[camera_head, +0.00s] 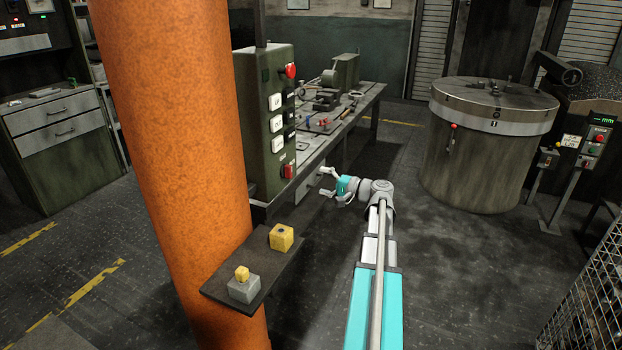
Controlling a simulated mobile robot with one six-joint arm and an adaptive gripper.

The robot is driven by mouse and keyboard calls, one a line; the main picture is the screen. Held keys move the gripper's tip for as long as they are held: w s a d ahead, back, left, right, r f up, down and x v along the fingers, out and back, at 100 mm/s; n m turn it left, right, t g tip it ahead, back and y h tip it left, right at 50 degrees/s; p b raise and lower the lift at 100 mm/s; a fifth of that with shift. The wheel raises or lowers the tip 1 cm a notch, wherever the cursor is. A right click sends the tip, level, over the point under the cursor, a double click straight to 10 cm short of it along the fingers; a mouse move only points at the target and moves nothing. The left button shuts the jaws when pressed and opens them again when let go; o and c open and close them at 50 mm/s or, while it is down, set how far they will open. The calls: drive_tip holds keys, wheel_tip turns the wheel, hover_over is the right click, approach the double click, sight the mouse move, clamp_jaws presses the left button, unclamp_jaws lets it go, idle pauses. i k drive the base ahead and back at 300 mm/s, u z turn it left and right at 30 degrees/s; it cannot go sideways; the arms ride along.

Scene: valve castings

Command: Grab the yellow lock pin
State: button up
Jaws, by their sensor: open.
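A small yellow piece (242,273), which looks like the lock pin, sits upright on a grey block (243,291) at the near end of a dark shelf. A larger yellow block (281,238) with a dark spot on top stands farther back on the same shelf. My gripper (324,181) is open and empty, its fingers pointing left. It is beyond the shelf and to the right of both yellow things, in front of the workbench, touching neither. The lower part of the small yellow piece is hidden in or behind the grey block's top; I cannot tell which.
A thick orange column (170,120) stands directly left of the dark shelf (258,268). A green control box (264,120) and a cluttered workbench (365,92) are behind. A large round drum (485,150) stands at right.

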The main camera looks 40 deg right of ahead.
sight(242, 273)
drive_tip(key=k, duration=1)
